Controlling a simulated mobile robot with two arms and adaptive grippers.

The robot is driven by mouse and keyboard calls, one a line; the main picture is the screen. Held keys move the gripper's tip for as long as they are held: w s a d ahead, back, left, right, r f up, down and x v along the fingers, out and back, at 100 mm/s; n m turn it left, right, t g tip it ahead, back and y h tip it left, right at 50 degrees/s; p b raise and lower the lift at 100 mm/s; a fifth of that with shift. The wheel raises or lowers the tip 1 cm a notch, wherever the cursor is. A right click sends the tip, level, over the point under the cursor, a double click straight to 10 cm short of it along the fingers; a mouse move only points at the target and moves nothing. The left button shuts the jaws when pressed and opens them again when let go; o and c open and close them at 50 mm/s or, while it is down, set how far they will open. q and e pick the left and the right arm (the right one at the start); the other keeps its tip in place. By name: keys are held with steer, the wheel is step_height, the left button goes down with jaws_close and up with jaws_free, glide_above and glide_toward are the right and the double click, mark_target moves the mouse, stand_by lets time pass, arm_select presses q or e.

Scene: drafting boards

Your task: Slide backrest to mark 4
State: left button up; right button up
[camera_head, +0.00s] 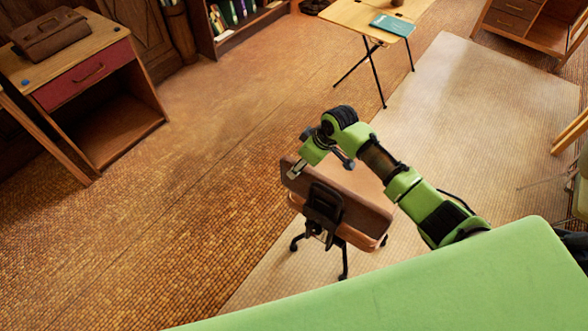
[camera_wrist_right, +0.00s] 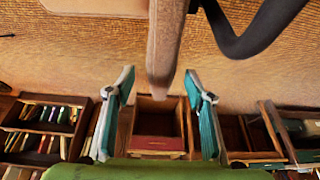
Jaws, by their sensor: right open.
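The chair's brown backrest (camera_head: 352,209) stands tilted on a black bracket (camera_head: 323,205), above a seat and black legs (camera_head: 343,262). My right gripper (camera_head: 294,172) is at the backrest's upper left end. In the right wrist view, its two teal-padded fingers (camera_wrist_right: 160,78) are spread apart. The edge of the backrest (camera_wrist_right: 165,45) reaches down into the gap between them, with space visible on both sides. A black curved bar (camera_wrist_right: 255,30) shows at the upper right. I cannot see any numbered marks. My left gripper is not in view.
A desk with a red drawer (camera_head: 88,72) and a brown bag (camera_head: 48,35) stands at the left. A folding table (camera_head: 352,14) with a teal book (camera_head: 392,26) is at the back. The chair is on a pale rug (camera_head: 440,130). Floor left of it is clear.

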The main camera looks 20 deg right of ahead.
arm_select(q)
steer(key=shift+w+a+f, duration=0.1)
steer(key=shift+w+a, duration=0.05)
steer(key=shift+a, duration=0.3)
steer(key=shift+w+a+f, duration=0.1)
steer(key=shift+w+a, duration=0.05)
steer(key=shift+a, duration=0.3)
arm_select(e)
steer(key=x, duration=0.6)
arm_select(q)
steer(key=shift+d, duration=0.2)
